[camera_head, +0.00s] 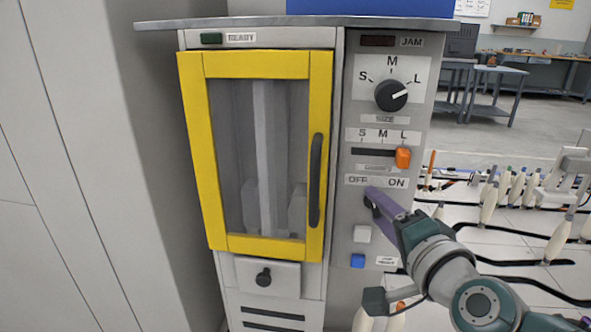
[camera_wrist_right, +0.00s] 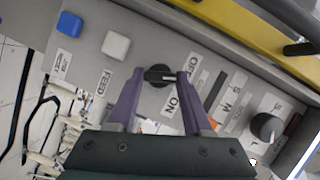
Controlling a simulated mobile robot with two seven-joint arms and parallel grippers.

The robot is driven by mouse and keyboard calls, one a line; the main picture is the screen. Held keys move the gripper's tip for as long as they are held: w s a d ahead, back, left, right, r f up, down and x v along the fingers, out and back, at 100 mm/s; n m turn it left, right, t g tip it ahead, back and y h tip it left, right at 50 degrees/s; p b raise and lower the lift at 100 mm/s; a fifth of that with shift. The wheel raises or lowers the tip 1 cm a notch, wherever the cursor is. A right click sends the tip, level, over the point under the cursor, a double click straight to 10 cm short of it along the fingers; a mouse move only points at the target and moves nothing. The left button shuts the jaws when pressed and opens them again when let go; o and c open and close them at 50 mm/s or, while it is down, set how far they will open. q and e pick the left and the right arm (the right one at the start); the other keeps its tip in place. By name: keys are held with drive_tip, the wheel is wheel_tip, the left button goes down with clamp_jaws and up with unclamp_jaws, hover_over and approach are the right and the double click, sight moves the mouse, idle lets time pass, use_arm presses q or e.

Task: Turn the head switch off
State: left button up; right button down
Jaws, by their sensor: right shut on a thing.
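The head switch (camera_wrist_right: 158,75) is a black round knob with a raised bar, below the OFF and ON labels (camera_head: 377,181) on the grey control panel. My right gripper (camera_head: 372,201) has its purple fingers at the knob. In the right wrist view the gripper (camera_wrist_right: 158,76) is shut with one fingertip at each end of the bar. The bar runs across the picture between the fingertips. In the head view the fingers mostly hide the knob, and I cannot tell which label it points to. My left gripper is not in view.
Above the switch are the orange slider (camera_head: 403,158) at L and the black size dial (camera_head: 391,95) pointing to L. Below are a white button (camera_head: 362,233) and a blue button (camera_head: 357,260). The yellow-framed door (camera_head: 319,85) is closed to the left.

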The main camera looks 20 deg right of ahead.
drive_tip(key=shift+a+r+n+g+h+p, duration=0.15)
drive_tip(key=shift+n+g+h+p, duration=0.4)
drive_tip(key=shift+n+p, duration=1.35)
drive_tip(key=shift+p, duration=0.35)
drive_tip(key=shift+c, duration=1.6)
unclamp_jaws()
